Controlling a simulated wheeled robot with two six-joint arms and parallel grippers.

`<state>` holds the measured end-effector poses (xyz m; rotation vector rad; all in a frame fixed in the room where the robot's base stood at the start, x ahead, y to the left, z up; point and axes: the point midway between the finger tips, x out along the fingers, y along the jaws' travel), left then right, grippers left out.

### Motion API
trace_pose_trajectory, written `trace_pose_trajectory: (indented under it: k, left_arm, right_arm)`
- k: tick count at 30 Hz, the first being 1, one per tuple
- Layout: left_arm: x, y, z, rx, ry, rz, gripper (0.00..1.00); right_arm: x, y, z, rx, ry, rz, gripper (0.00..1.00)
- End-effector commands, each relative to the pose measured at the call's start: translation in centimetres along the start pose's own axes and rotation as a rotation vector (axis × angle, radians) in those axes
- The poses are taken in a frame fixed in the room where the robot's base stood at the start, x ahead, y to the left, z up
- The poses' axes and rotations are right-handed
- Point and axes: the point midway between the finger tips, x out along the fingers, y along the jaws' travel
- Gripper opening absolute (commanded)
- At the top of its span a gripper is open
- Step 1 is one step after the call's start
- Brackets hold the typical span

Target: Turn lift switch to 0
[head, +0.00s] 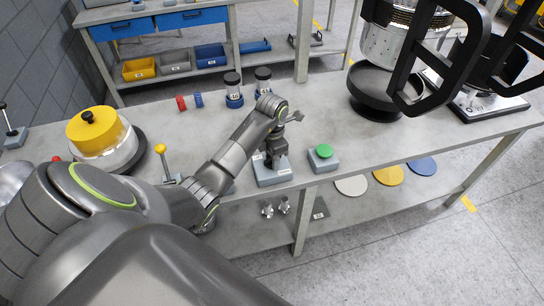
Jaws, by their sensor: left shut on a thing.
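A small grey switch box (273,176) with white labels stands near the front edge of the workbench; it appears to be the lift switch. My left gripper (276,156) points down onto it and is shut on its handle. The gripper hides most of the handle, so I cannot read which mark it points to.
A green button box (323,158) sits close to the right of the switch box. A yellow-knobbed lever (162,160) and a yellow-topped round part (97,133) stand left. Two dark-capped jars (233,90) are behind. Large black looped frames (412,100) hang at right.

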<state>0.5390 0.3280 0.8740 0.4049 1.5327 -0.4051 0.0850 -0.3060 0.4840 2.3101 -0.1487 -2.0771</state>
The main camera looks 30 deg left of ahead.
Motion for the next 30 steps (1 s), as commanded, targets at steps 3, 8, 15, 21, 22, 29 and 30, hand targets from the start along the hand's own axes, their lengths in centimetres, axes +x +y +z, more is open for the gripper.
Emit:
trace_pose_trajectory:
  k: [3, 8, 15, 21, 22, 29, 30]
  left_arm:
    - [0.0, 0.0, 0.0, 0.138, 0.0, 0.0, 0.14]
    - [0.0, -0.1, 0.0, 0.316, 0.0, 0.0, 0.14]
    - [0.0, -0.1, 0.0, 0.312, 0.0, 0.0, 0.61]
    - [0.0, -0.1, 0.0, 0.311, 0.0, 0.0, 0.61]
    - [-0.1, -0.1, 0.0, 0.311, 0.0, 0.001, 0.61]
    - [-2.3, 0.1, 0.1, 0.311, -0.003, 0.005, 0.61]
    - [-3.1, 0.1, 0.0, 0.312, -0.003, 0.006, 0.61]
  right_arm:
    - [0.0, 0.0, 0.0, 0.0, 0.0, 0.0, 0.37]
    - [0.0, 0.0, 0.0, 0.0, 0.0, 0.0, 0.37]
    - [0.0, 0.0, 0.0, 0.0, 0.0, 0.0, 0.37]
    - [0.0, 0.0, 0.0, 0.0, 0.0, 0.0, 0.37]
    - [0.0, 0.0, 0.0, 0.0, 0.0, 0.0, 0.37]
    - [0.5, 0.0, 0.0, 0.0, 0.0, 0.0, 0.37]
    - [0.7, -0.1, 0.1, 0.0, 0.0, 0.0, 0.37]
